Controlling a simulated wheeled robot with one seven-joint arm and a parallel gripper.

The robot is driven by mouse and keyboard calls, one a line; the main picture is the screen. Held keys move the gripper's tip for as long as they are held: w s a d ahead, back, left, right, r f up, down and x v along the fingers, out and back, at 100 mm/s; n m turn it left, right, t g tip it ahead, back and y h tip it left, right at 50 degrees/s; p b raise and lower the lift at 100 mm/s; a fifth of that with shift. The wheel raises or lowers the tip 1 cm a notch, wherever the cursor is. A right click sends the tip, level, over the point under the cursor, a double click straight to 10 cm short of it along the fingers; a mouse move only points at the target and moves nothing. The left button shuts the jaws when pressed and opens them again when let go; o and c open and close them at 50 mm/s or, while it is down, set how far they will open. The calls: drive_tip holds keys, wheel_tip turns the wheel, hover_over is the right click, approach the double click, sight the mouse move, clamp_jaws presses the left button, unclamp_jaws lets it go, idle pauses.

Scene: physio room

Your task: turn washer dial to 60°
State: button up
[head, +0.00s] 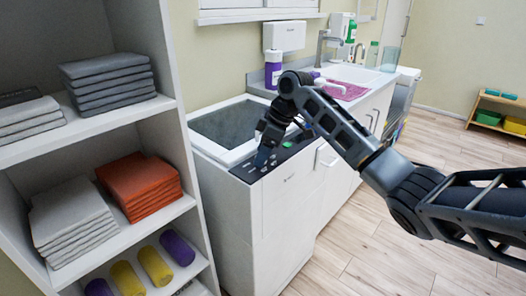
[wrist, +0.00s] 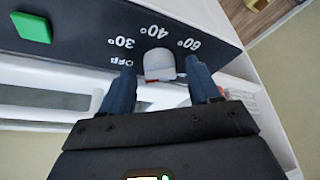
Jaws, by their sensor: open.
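The washer (head: 228,196) is a white top-loading unit with an open grey tub and a dark control panel on its front top edge. In the wrist view the panel (wrist: 85,42) carries the labels OFF, 30°, 40° and 60°, upside down. The pale grey dial (wrist: 159,64) sits below the labels, with a bit of red at its lower edge; I cannot tell its exact setting. My gripper (wrist: 162,88) is open, its blue fingertips either side of the dial with visible gaps. In the head view my gripper (head: 265,154) is over the panel and hides the dial.
A green button (wrist: 31,27) is on the panel, away from the dial. A shelf unit (head: 172,150) with folded towels and rolls stands close on the left. A sink counter (head: 372,76) with a purple-labelled bottle (head: 273,70) adjoins the washer. The wooden floor (head: 370,250) at right is clear.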

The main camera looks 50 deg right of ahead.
drive_tip(key=shift+c, duration=0.4)
drive_tip(key=c, duration=0.9)
drive_tip(key=shift+c, duration=0.2)
drive_tip(key=shift+r+p, duration=0.1)
drive_tip(key=shift+p, duration=0.25)
